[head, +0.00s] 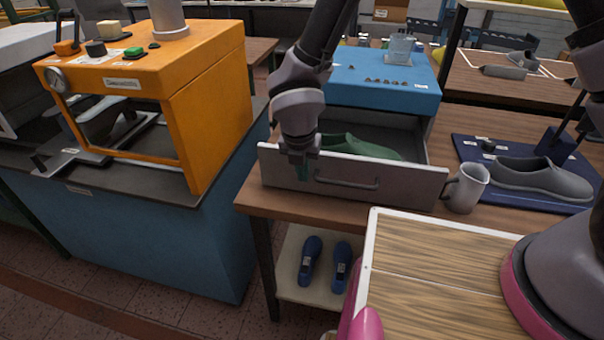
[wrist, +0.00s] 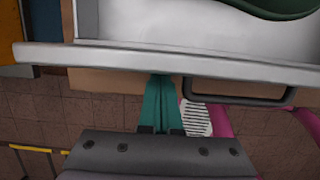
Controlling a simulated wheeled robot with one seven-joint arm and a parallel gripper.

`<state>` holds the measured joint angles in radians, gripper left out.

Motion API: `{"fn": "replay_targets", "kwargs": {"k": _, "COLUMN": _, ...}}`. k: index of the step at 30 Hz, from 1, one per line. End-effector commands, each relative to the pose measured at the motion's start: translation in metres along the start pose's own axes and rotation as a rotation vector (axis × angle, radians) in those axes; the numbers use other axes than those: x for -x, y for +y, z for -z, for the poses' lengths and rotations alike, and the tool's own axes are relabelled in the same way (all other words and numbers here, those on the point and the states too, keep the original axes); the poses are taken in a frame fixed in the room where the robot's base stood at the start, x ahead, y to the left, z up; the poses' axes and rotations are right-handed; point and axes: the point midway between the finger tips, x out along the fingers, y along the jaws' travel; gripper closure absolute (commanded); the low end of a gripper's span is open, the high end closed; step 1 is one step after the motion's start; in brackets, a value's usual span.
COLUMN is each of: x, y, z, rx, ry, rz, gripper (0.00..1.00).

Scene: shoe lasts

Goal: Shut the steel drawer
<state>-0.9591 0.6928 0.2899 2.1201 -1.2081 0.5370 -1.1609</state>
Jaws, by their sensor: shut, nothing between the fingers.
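The steel drawer (head: 405,183) is pulled out of the cabinet with the blue top (head: 365,80) on the wooden table. A green shoe last (head: 360,147) lies inside it. The drawer front has a dark bar handle (head: 347,183), which also shows in the wrist view (wrist: 240,103). My gripper (head: 301,172) is at the outer face of the drawer front, left of the handle. In the wrist view its teal fingers (wrist: 160,82) are together and empty, with their tips at the drawer front's edge (wrist: 130,55). I cannot tell whether they touch it.
A grey mug (head: 466,188) stands close to the drawer's right end. A grey shoe (head: 540,178) lies on a dark blue mat (head: 470,150) farther right. An orange machine (head: 210,110) stands to the left. Blue shoes (head: 311,258) sit on the shelf below.

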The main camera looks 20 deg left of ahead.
Motion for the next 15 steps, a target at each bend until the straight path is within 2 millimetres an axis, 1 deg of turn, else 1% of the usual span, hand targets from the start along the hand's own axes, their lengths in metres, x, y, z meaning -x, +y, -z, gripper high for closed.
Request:
{"fn": "replay_targets", "kwargs": {"k": 5, "x": 0.0, "y": 0.0, "z": -0.002, "rx": -0.001, "ry": 0.0, "rz": 0.0, "gripper": 1.0}}
{"fn": "replay_targets", "kwargs": {"k": 8, "x": -0.002, "y": 0.0, "z": -0.008, "rx": -0.002, "ry": 0.0, "rz": 0.0, "gripper": 1.0}}
{"fn": "replay_targets", "kwargs": {"k": 11, "x": -0.005, "y": -0.001, "z": -0.02, "rx": -0.004, "ry": -0.001, "rz": 0.001, "gripper": 1.0}}
{"fn": "replay_targets", "kwargs": {"k": 15, "x": -0.012, "y": -0.001, "z": -0.046, "rx": -0.007, "ry": 0.0, "rz": 0.002, "gripper": 1.0}}
